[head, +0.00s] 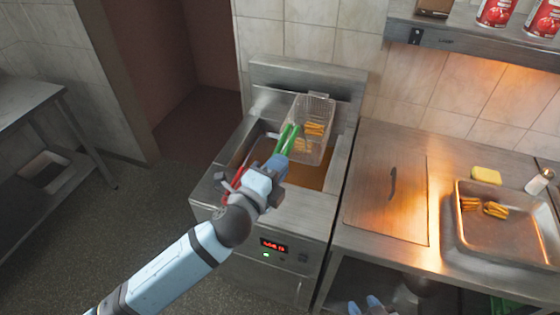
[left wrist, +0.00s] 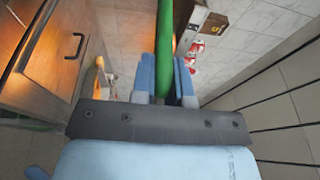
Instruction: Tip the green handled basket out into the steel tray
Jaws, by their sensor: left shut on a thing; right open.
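The wire basket (head: 322,108) with the green handle (head: 287,140) is over the fryer in the head view, with golden fries (head: 315,129) inside. My left gripper (head: 279,161) is shut on the green handle; the left wrist view also shows the handle (left wrist: 165,45) between its blue fingers (left wrist: 165,80). The basket looks roughly upright; its height above the oil is hard to tell. The steel tray (head: 500,243) lies on the counter at the right, with some fries (head: 485,207) near its back left. My right gripper (head: 364,306) is open at the bottom edge, partly cut off.
A red handle (head: 229,183) shows beside my left gripper at the fryer (head: 262,215). A steel lid (head: 390,200) with a dark handle lies between fryer and tray. A yellow sponge (head: 486,175) and a white bottle (head: 538,183) stand behind the tray. A shelf (head: 470,45) with red cans overhangs.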

